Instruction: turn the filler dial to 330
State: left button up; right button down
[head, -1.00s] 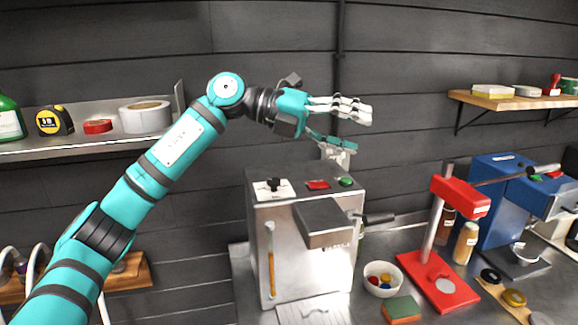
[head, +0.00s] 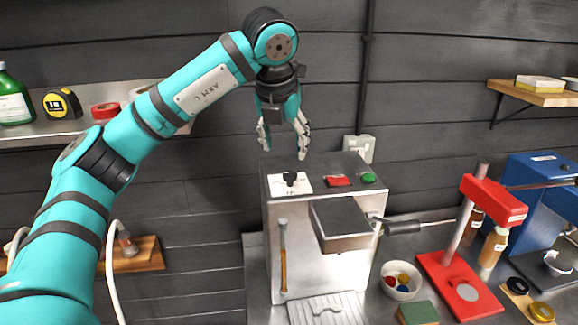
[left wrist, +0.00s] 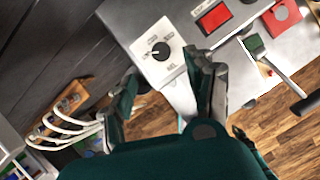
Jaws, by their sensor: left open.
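The filler (head: 305,245) is a steel box standing on the bench in the head view. Its dial (head: 290,178) is a black knob on a white plate on the top left of the filler. The dial also shows in the left wrist view (left wrist: 160,50), with marks around it too small to read. My left gripper (head: 284,150) points down with its fingers apart, above the dial and not touching it. In the left wrist view its fingers (left wrist: 168,75) reach toward the plate. My right gripper is not in view.
A red button (head: 339,180) and a green button (head: 367,178) sit right of the dial. A lever with a black handle (head: 403,227) sticks out to the right. A bowl (head: 401,291), a red press (head: 494,212) and a blue machine (head: 545,180) stand farther right.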

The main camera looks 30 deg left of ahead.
aim_at(289, 174)
pick_arm(q)
jog(key=p+x, duration=0.3)
jog(key=x, duration=0.5)
jog(key=shift+w+f, duration=0.1)
jog(key=shift+f, duration=0.1)
jog(key=shift+w+f, duration=0.15)
jog(key=shift+f, duration=0.15)
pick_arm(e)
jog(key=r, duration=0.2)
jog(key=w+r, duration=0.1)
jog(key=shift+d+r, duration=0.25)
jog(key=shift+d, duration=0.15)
